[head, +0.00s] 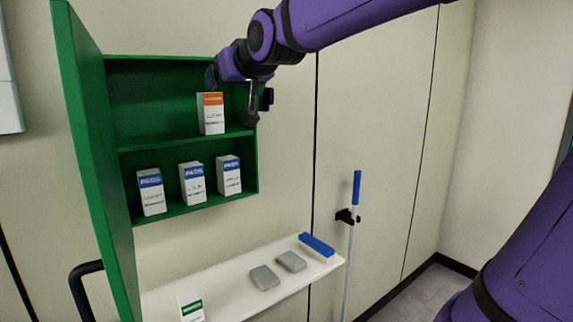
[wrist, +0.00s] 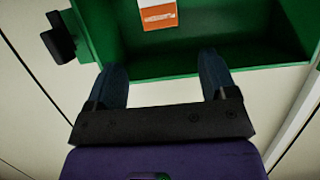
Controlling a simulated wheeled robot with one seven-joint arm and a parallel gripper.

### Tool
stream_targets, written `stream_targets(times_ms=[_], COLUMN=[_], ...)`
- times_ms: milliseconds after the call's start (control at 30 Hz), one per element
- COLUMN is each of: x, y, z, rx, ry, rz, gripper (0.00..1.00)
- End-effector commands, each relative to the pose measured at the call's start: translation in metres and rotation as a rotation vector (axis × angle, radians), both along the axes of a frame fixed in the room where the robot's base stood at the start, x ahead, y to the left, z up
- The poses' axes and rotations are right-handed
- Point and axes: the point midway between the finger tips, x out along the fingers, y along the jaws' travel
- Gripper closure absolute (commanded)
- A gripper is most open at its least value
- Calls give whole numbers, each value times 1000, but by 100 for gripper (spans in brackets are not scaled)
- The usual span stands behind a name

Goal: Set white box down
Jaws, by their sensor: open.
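A white box with an orange band (head: 211,114) stands upright on the upper shelf of the green cabinet (head: 150,143). In the wrist view the orange-banded box (wrist: 157,14) shows beyond the fingertips, cut by the top edge. My gripper (wrist: 162,65) is open, with nothing between its fingers. In the head view my gripper (head: 232,98) is at the cabinet's upper right opening, just above and right of this box. Three white boxes with blue bands, left (head: 151,192), middle (head: 193,184) and right (head: 228,175), stand on the lower shelf.
The cabinet door (head: 88,150) stands open at the left. Below, a white ledge (head: 228,297) holds a green-labelled white box (head: 190,306), two grey pieces (head: 265,278) (head: 291,262) and a blue-topped block (head: 316,245). A blue-handled pole (head: 356,190) stands at the right. The upper shelf's left is clear.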

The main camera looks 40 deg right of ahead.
Motion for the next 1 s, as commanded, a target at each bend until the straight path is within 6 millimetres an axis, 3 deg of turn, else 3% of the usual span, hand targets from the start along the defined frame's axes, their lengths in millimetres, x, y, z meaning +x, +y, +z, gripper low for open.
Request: stream_targets(times_ms=[167, 400, 500, 600, 700, 1000], x=[-64, -187, -224, -245, -254, -254], y=[-3, -7, -8, -8, -8, -8], z=[-49, -145, -171, -186, -192, -192], rx=[-2, 0, 3, 4, 4, 4], ry=[196, 578, 689, 755, 783, 784], rz=[-5, -5, -2, -1, 0, 0], gripper=[22, 22, 22, 22, 22, 22])
